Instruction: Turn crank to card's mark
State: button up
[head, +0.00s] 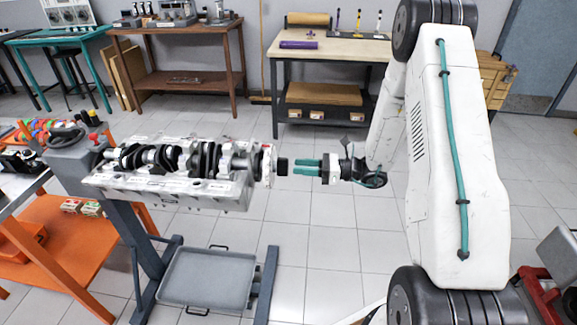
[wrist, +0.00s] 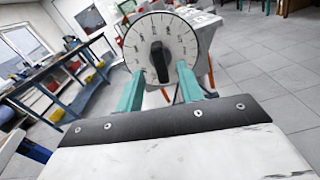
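The crankshaft (head: 185,158) lies in the open upper side of a pale engine block (head: 205,190) held on a grey stand. A white dial disc with numbers and tick marks (wrist: 178,38) is at its right end; it also shows edge-on in the head view (head: 267,160). A black bar-shaped knob (wrist: 159,62) stands out from the disc's centre, nearly upright in the wrist view. My gripper (head: 294,166) has teal fingers, spread apart and empty. They point at the knob from the right, apparently just short of it. I cannot make out a card.
A grey tray (head: 168,300) sits low on the stand beneath the block. An orange-shelved cart (head: 62,255) stands at the left. A workbench (head: 352,48) and a brown table (head: 185,25) stand behind. Tiled floor is free between the block and my arm.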

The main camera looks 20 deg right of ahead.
jog(key=shift+x, duration=2.25)
grip_shut()
jog(key=shift+n, duration=0.3)
jog(key=shift+s+a+n, duration=0.1)
jog(key=shift+s+n, duration=0.05)
jog(key=shift+n, duration=3.35)
